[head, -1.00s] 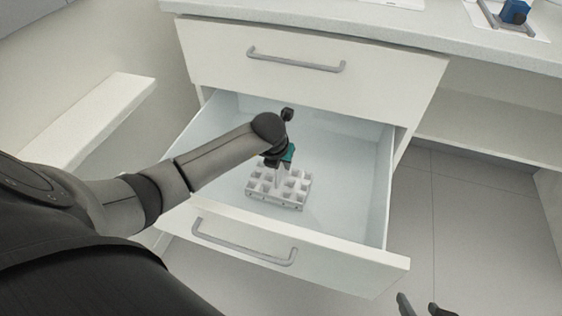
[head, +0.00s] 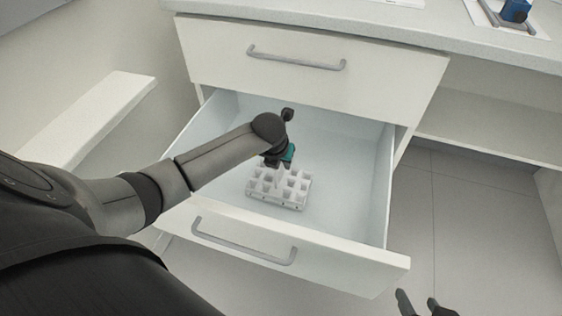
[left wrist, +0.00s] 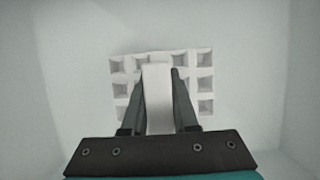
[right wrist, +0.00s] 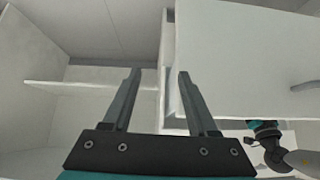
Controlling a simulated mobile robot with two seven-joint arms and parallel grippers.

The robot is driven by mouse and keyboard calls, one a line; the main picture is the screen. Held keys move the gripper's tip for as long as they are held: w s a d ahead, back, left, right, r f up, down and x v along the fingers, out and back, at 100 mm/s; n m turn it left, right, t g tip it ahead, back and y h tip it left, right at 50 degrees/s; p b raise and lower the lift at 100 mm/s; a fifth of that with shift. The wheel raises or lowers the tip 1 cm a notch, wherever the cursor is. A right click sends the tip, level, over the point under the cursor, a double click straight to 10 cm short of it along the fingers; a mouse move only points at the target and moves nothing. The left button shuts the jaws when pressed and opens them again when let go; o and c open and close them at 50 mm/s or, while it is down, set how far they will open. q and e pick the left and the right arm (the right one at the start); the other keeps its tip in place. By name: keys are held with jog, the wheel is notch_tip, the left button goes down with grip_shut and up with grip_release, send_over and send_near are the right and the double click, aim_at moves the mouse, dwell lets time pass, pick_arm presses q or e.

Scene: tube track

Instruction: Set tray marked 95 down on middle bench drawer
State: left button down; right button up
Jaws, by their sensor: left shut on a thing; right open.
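A white tray (head: 279,190) with several square wells is inside the open drawer (head: 340,190), near its front panel. My left gripper (head: 279,165) reaches down into the drawer over the tray. In the left wrist view my left gripper (left wrist: 158,95) is shut on the tray's upright white handle (left wrist: 158,90), with wells of the tray (left wrist: 203,84) showing on both sides. No number is readable on the tray. The tray looks level and seems to rest on the drawer floor. My right gripper (head: 422,308) is open and empty, low at the right, outside the drawer.
A closed drawer (head: 310,60) with a grey handle is directly above the open one. The benchtop (head: 400,28) carries a blue object (head: 515,10) at the far right. A white ledge (head: 95,115) is at the left. Open floor (head: 470,220) lies right of the drawer.

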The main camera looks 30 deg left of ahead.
pick_arm(q)
jog(key=shift+f+b, duration=0.4)
jog(key=shift+f, duration=0.25)
dwell(0.3)
jog(key=c, duration=0.6)
grip_release()
